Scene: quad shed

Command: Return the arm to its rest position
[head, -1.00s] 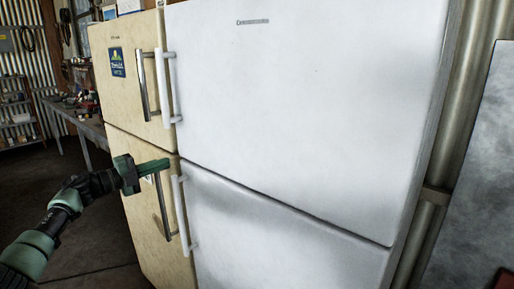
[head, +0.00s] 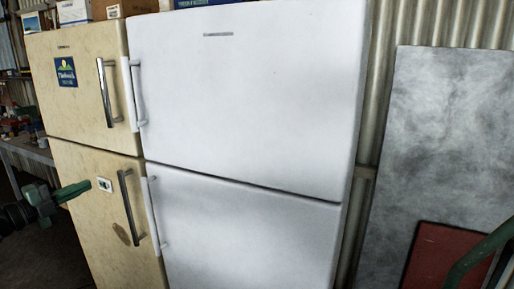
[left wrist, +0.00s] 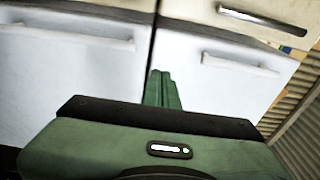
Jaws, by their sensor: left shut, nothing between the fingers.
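My left gripper (head: 74,191) is at the left edge of the head view, in front of the lower door of the cream fridge (head: 85,110). Its green fingers are together and hold nothing. In the left wrist view the shut fingers (left wrist: 163,90) point toward the white fridge doors and their handles, apart from them as far as I can tell. The white fridge (head: 245,100) stands beside the cream one, with its doors closed. A green part at the lower right edge of the head view may be my right arm; no right gripper fingers show.
Boxes (head: 71,12) sit on top of the cream fridge. A workbench (head: 28,150) with clutter is at the far left. A grey panel (head: 440,140) and a red panel (head: 445,255) lean at the right. A corrugated wall (head: 425,22) is behind.

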